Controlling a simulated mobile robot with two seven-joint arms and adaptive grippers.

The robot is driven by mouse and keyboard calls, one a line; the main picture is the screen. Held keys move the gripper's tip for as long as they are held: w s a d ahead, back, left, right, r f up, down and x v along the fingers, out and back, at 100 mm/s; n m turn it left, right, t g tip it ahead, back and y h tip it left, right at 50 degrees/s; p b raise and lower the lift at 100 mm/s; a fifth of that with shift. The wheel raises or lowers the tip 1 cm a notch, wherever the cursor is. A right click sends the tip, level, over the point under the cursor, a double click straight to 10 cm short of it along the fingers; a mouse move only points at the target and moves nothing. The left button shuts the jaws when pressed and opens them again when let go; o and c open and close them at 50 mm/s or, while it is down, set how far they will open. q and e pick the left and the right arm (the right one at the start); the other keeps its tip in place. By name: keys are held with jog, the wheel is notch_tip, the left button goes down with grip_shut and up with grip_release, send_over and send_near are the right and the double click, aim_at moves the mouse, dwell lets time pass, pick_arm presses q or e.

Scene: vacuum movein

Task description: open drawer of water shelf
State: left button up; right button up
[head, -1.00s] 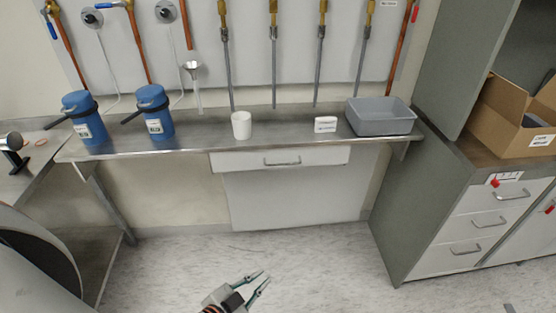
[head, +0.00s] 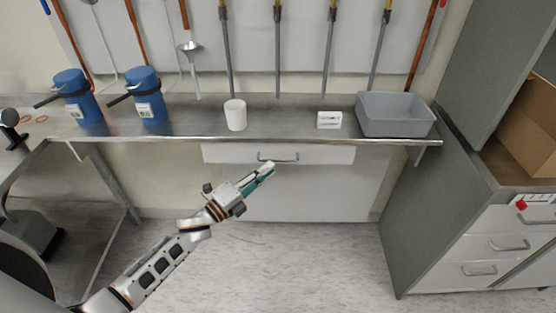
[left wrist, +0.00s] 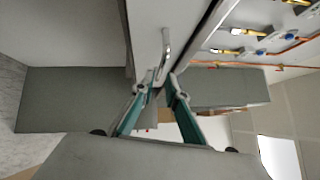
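The water shelf (head: 290,130) is a long steel counter on the wall with a white drawer (head: 225,154) under its front edge. The drawer looks closed. Its metal handle (head: 278,157) is a horizontal bar in the head view; in the left wrist view the handle (left wrist: 164,48) stands just beyond the fingertips. My left gripper (head: 268,171) is at the handle, just below and in front of it. In the left wrist view my left gripper (left wrist: 156,88) has its fingers apart with nothing clearly between them; contact with the handle cannot be told. My right gripper is out of view.
On the shelf stand two blue containers (head: 147,97), a white cup (head: 235,115), a small white box (head: 329,120) and a grey tub (head: 396,115). A grey cabinet (head: 425,215) stands at the right. The floor (head: 310,265) before the drawer is clear.

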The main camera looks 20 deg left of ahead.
aim_at(279, 160)
pick_arm(q)
jog(key=x, duration=0.5)
jog(key=shift+w+d, duration=0.1)
jog(key=shift+w, duration=0.15)
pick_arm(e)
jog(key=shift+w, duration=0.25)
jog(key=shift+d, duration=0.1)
pick_arm(q)
grip_shut()
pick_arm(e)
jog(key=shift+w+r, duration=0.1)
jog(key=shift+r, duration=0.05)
pick_arm(q)
jog(key=shift+s, duration=0.15)
